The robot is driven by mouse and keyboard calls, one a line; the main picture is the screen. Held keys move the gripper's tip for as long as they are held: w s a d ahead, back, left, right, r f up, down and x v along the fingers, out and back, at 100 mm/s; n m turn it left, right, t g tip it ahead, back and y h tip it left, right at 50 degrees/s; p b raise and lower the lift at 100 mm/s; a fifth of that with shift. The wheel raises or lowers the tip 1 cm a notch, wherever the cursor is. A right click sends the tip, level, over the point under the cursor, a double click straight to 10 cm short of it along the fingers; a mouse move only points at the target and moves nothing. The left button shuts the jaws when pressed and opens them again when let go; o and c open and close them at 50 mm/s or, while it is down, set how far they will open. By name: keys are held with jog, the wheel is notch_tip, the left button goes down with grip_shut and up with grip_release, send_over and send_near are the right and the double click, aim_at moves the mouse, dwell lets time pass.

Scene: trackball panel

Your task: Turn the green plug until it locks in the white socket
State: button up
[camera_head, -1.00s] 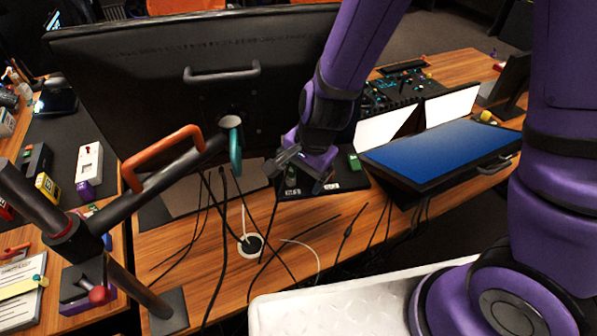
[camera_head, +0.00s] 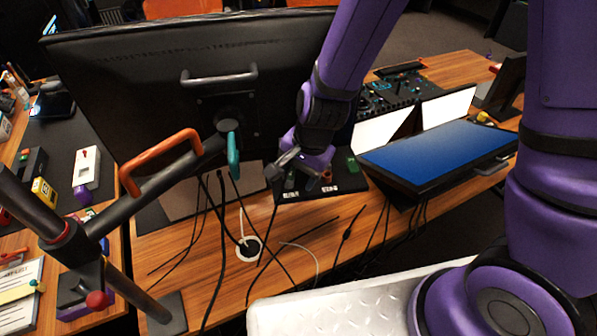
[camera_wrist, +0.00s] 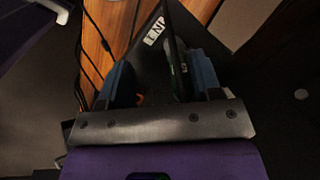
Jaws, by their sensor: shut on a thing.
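My gripper (camera_head: 302,177) is low over the left part of a small black panel (camera_head: 346,182) on the wooden table. In the wrist view my gripper (camera_wrist: 158,68) has its two blue fingers spread around a dark green piece, which I take to be the green plug (camera_wrist: 181,80); it shows close to the right finger. A bit of green also shows under my gripper in the head view (camera_head: 291,180). The jaws are shut on it. The white socket cannot be made out; my gripper and shadow hide that spot. I cannot tell the plug's turn angle or seating.
Another green piece (camera_head: 352,164) stands at the panel's right. A monitor with a blue screen (camera_head: 440,152) stands to the right, a large dark monitor (camera_head: 150,85) behind left. A grommet (camera_head: 249,248) is in front.

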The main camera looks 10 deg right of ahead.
jog(key=shift+s+d+f, duration=0.15)
jog(key=shift+s+f, duration=0.05)
jog(key=shift+s, duration=0.05)
jog(key=o, duration=0.9)
jog(key=shift+c, duration=0.2)
jog(key=shift+r, duration=0.1)
jog(key=s+d+r+n+t, duration=0.1)
jog(key=d+r, duration=0.3)
jog(key=r, duration=0.3)
jog(key=s+d+r+n, duration=0.15)
jog(key=d+r, duration=0.25)
jog(key=r, duration=0.4)
jog(key=s+d+r+n+t, duration=0.1)
jog(key=d+r+n, duration=0.1)
jog(key=d+r, duration=0.4)
jog(key=s+d+r+n+t+h, duration=0.2)
jog(key=s+d+r+n, duration=0.1)
jog(key=s+d+r, duration=0.5)
jog(key=shift+s+r, duration=0.15)
jog(key=shift+s, duration=0.5)
